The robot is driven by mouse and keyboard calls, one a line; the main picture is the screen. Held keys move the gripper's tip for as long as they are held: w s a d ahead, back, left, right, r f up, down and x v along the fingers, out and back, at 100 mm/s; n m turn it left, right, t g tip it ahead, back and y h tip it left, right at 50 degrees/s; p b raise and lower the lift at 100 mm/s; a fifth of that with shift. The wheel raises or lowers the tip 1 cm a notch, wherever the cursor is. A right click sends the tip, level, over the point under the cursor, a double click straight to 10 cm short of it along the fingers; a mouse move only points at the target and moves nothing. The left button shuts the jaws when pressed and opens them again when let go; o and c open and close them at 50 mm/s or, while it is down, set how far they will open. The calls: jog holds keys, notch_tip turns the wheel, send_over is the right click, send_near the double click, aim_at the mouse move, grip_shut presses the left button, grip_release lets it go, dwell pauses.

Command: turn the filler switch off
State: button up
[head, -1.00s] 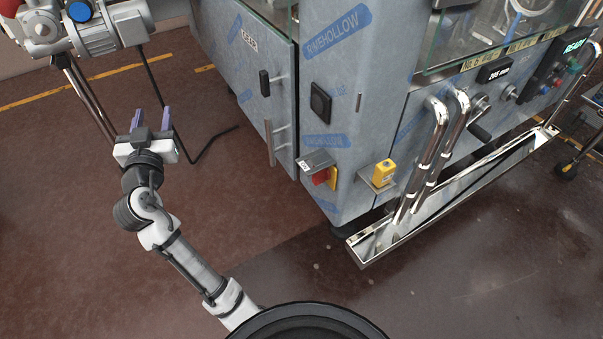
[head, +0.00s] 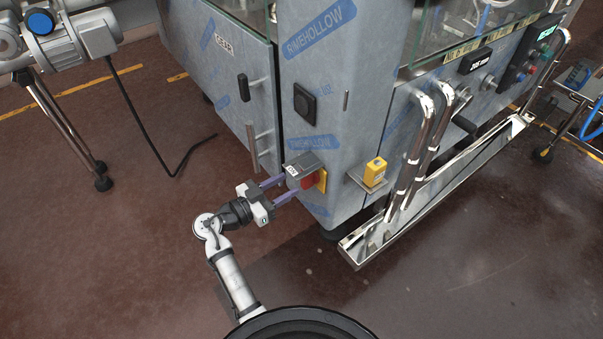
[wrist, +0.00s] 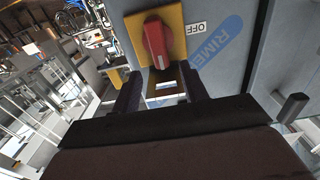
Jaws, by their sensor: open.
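The filler switch is a red handle (wrist: 157,42) on a yellow plate (wrist: 128,24), with an OFF label (wrist: 197,28) beside the plate in the wrist view.
A yellow box (head: 375,171) sits on a small bracket right of the switch. Bent steel pipes (head: 420,150) and a long steel trough (head: 440,195) lie further right. A door handle (head: 251,145) stands out from the cabinet on the left.

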aim_at(307, 178)
jog(key=p+x, duration=0.1)
jog(key=x, duration=0.5)
jog(key=shift+c, duration=0.3)
grip_shut()
